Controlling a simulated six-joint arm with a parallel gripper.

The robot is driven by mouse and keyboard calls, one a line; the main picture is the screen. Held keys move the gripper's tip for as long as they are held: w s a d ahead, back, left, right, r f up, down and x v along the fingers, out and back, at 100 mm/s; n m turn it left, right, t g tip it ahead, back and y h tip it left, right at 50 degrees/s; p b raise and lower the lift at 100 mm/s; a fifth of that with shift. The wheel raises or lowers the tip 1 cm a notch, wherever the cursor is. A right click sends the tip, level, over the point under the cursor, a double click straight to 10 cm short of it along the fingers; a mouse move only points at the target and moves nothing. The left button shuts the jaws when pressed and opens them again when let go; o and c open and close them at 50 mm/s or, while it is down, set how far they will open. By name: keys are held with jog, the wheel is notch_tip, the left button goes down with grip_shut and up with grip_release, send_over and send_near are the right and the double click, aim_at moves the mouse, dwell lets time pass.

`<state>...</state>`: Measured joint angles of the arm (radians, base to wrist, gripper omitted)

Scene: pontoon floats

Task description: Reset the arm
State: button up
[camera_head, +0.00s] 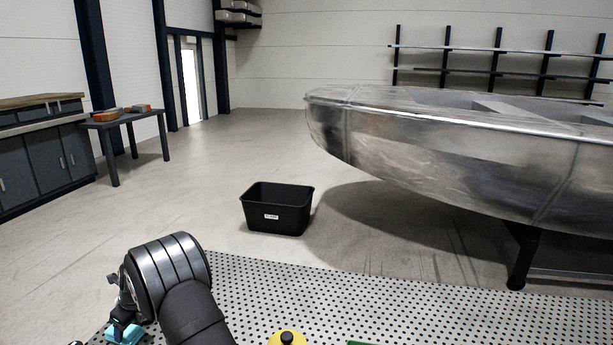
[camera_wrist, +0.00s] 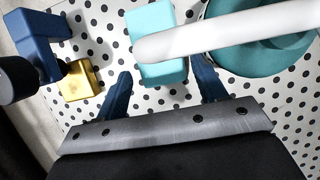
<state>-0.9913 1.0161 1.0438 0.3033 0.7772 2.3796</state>
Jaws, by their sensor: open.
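My gripper (camera_wrist: 161,68) is open in the wrist view, its two dark blue fingers apart. A light cyan block (camera_wrist: 162,72) shows between the fingers with a gap on the left side; whether it touches the right finger I cannot tell. A white bar (camera_wrist: 220,28) crosses over the block's upper part. In the head view my arm reaches down at the lower left over the perforated table (camera_head: 400,300). A cyan piece (camera_head: 124,333) shows beside it there; my fingers are hidden in that view.
A large teal round thing (camera_wrist: 238,62), a gold block (camera_wrist: 75,82) and a blue bracket (camera_wrist: 32,40) lie around my gripper. A yellow piece with a black knob (camera_head: 287,339) is at the table's front. A black bin (camera_head: 277,213) stands on the floor beyond; a metal boat (camera_head: 450,140) is right.

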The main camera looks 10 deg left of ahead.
jog(key=x, duration=0.2)
jog(key=shift+a+f, duration=0.1)
jog(key=shift+f, duration=0.15)
jog(key=shift+r, duration=0.7)
jog(key=shift+f, duration=0.1)
jog(key=shift+f, duration=0.55)
jog(key=v, duration=1.2)
jog(key=x, duration=1.2)
jog(key=shift+f, duration=0.25)
jog(key=shift+s+v, duration=0.25)
jog(key=shift+v, duration=0.85)
jog(key=shift+s+d+f, duration=0.1)
jog(key=shift+d+f, duration=0.05)
jog(key=shift+d, duration=0.05)
